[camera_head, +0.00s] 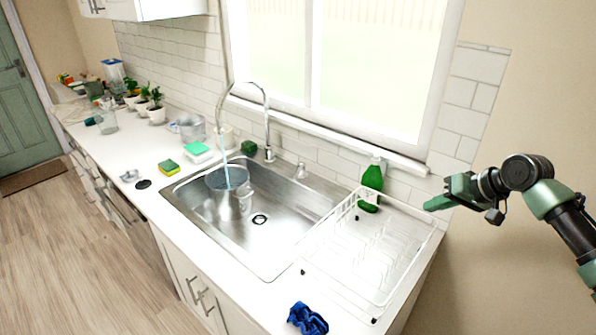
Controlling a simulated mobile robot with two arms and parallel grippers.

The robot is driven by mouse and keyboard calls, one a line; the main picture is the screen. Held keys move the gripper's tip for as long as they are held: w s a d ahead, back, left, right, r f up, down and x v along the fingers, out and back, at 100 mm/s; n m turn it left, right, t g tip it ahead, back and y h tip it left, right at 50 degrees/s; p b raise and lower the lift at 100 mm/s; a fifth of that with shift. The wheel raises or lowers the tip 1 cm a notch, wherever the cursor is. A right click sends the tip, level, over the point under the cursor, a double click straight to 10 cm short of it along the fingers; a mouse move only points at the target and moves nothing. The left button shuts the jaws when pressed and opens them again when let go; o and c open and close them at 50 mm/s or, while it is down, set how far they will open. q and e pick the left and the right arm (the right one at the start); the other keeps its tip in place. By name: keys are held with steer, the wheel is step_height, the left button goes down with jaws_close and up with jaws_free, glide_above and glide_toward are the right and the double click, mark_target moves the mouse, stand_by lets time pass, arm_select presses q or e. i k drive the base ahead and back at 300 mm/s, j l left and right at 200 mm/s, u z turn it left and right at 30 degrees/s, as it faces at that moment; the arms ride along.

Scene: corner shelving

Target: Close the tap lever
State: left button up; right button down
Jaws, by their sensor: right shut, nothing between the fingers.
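The tap (267,125) is a tall chrome arch at the back rim of the steel sink (265,255). A stream of water (226,165) falls from its spout into a metal pot (232,208) in the basin. A small metal fitting (300,171) stands just right of the tap base; I cannot tell whether it is the lever. My right gripper (432,205) is shut and empty. It is at the right, above the drying rack's right side and well apart from the tap. My left gripper is out of view.
A white drying rack (325,252) and a green bottle (372,178) stand between the sink and my right gripper. A blue cloth (307,319) lies at the counter's front. Sponges (168,167) and potted plants (156,112) are to the left. A window is behind.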

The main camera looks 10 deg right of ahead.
mark_target(300, 165)
steer(key=i+j, duration=0.95)
steer(key=i, duration=0.2)
